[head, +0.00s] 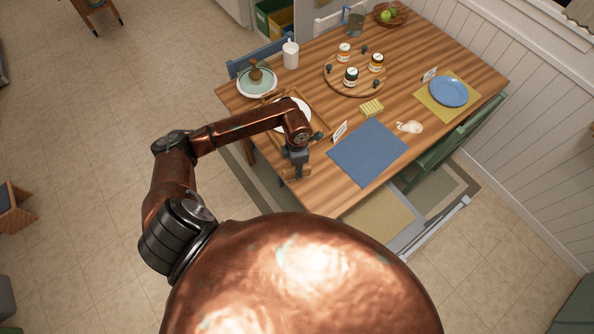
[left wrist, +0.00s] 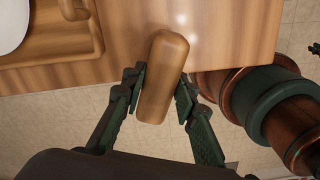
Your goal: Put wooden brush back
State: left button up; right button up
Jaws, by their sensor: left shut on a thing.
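The wooden brush (left wrist: 165,65) shows in the left wrist view as a smooth brown rounded wooden piece. My left gripper (left wrist: 160,88) is shut on it, with one dark finger on each side. In the head view my left gripper (head: 297,160) points down at the near left edge of the wooden table, with a brown wooden part of the brush (head: 293,173) just below it. I cannot tell whether the brush touches the table. Bristles are not clearly visible. My right gripper is not in view.
Beside the gripper is a wooden tray (head: 268,96) with a white plate (head: 292,112). A blue mat (head: 368,152), cards and a yellow sponge (head: 371,107) lie to the right. A pale green dish (head: 257,84), a white bottle (head: 290,55) and a round board with jars (head: 337,85) stand farther back.

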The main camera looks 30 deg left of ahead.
pick_arm(q)
jog(key=shift+w+f, duration=0.15)
jog(key=shift+f, duration=0.1)
jog(key=shift+w+a+f+p, duration=0.15)
jog(key=shift+f+p, duration=0.15)
jog(key=shift+f, duration=1.3)
jog(key=shift+f, duration=0.15)
jog(key=o, duration=1.2)
notch_tip(320, 180, up, 12)
jog(key=shift+r+b, duration=0.15)
jog(key=shift+b, duration=0.3)
